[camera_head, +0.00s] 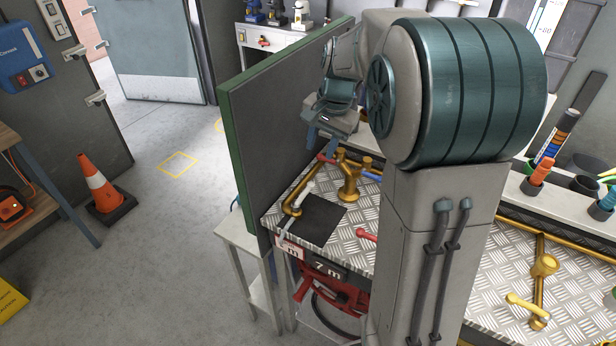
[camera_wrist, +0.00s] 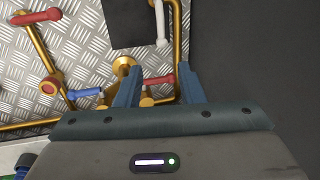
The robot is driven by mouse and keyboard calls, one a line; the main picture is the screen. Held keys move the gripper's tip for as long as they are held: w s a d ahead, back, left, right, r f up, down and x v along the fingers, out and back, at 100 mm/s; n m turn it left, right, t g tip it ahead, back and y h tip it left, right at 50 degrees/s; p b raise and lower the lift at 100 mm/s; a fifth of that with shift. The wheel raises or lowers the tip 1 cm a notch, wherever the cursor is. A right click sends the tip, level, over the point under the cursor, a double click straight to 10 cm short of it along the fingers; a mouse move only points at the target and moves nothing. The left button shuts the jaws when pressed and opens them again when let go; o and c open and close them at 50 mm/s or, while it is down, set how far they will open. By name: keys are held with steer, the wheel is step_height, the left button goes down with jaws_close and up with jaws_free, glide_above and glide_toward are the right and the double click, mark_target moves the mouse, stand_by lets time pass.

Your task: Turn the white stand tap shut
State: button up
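A white lever handle (camera_wrist: 161,24) hangs off a brass pipe fitting at the top of the wrist view. In the head view the white handle (camera_head: 304,191) lies along the brass pipe beside a dark square mat (camera_head: 317,222). My gripper (camera_head: 322,143) is above the far end of that pipe, by a red handle (camera_head: 327,158). In the wrist view my gripper (camera_wrist: 158,68) has its two blue-green fingers apart, with a red handle (camera_wrist: 158,80) showing between them. Whether they touch it, I cannot tell. The white handle lies beyond the fingertips, apart from them.
A blue handle (camera_wrist: 84,93) and another red handle (camera_wrist: 36,17) sit on nearby brass pipework. A tall dark board with a green edge (camera_head: 268,75) stands close on the left of the chequered metal bench top (camera_head: 355,215). Open floor lies further left, with a traffic cone (camera_head: 101,188).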

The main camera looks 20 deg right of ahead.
steer(key=p, duration=0.2)
glide_toward(310, 186)
steer(key=f, duration=0.2)
steer(key=a+f, duration=0.1)
steer(key=f, duration=0.2)
steer(key=w+f, duration=0.1)
steer(key=f, duration=0.2)
steer(key=shift+a, duration=0.15)
jaws_close()
